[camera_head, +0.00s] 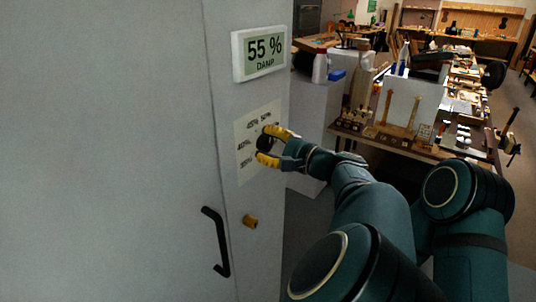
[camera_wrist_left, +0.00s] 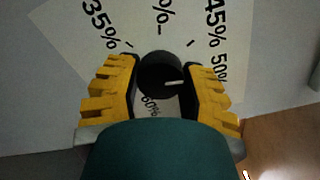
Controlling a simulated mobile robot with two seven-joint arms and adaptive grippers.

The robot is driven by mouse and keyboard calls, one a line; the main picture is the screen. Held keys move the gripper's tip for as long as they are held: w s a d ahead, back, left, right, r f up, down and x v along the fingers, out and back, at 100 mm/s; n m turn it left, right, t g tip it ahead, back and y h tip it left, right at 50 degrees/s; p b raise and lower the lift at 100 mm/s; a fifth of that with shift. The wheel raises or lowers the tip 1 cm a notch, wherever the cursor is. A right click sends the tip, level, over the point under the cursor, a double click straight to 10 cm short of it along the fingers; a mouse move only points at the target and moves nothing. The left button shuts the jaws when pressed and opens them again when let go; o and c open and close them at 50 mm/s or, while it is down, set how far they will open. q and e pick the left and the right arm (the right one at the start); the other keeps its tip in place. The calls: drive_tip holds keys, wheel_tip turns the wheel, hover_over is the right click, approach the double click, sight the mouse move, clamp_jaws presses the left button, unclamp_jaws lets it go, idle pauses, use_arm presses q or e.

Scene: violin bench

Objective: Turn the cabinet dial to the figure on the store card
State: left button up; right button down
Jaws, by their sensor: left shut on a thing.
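The cabinet dial is a round black knob (camera_head: 264,143) on a pale scale plate (camera_head: 243,172) on the cabinet front. The left wrist view shows the knob (camera_wrist_left: 160,72) with a short white mark on its right side. Printed figures around it include 35%, 45%, 50% and 60%; another is partly hidden. Which figure the mark points to is unclear. My left gripper (camera_head: 270,146) has its yellow fingers on either side of the knob, closed on it, also in the left wrist view (camera_wrist_left: 160,88). I cannot make out a store card. My right gripper is out of view.
A display (camera_head: 261,52) above the dial reads 55 % DAMP. Below are a brass-coloured knob (camera_head: 250,221) and a black cabinet handle (camera_head: 217,242). A workbench (camera_head: 400,148) with tools and wooden parts stands to the right, behind my arm.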

use_arm(q)
drive_tip(key=n+b, duration=0.5)
drive_tip(key=shift+a, duration=0.1)
drive_tip(key=shift+r+n+b, duration=0.1)
drive_tip(key=shift+n+b, duration=0.65)
drive_tip(key=shift+n, duration=0.05)
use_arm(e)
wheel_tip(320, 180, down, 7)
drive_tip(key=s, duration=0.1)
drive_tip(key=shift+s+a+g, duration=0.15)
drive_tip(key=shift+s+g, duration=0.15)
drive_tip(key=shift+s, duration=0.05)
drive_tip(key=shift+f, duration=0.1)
use_arm(q)
drive_tip(key=shift+r, duration=0.1)
drive_tip(key=o, duration=1.2)
drive_tip(key=shift+w, duration=0.15)
drive_tip(key=v, duration=0.7)
drive_tip(key=shift+s+d, duration=0.25)
